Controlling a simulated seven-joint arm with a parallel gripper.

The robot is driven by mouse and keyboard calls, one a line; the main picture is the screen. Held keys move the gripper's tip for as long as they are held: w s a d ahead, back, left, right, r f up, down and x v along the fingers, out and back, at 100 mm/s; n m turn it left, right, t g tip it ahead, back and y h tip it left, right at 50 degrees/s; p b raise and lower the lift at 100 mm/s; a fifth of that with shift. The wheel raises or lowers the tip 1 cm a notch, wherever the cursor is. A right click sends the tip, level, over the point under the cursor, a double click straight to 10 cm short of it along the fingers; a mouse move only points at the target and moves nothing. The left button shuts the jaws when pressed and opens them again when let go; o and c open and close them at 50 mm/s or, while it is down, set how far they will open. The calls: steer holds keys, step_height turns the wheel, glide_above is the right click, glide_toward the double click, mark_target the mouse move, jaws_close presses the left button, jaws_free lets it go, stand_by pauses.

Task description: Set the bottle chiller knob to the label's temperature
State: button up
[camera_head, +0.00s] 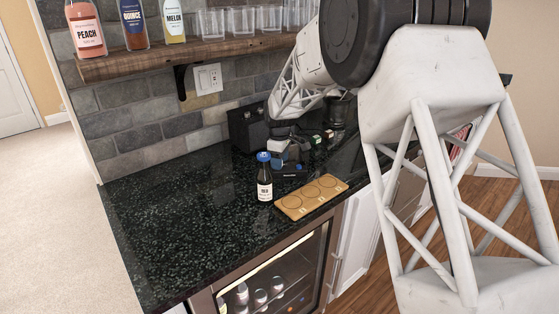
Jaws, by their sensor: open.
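A dark bottle (265,178) with a blue cap and a white label stands upright on the black counter. The label's print is too small to read. A black box-like unit (247,128) stands at the back of the counter against the brick wall; it may be the bottle chiller, but I cannot tell. No knob or temperature scale can be made out. My gripper (287,163) is open, low over the counter, just behind and right of the bottle. It is small and partly blends with dark items around it.
A wooden board (295,203) with round recesses lies right of the bottle near the front edge. Small dark items and a dark cylinder (338,110) stand behind. A shelf (180,59) with bottles and glasses hangs above. The counter's left (165,225) is clear.

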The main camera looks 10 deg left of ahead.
steer(key=shift+r, duration=3.95)
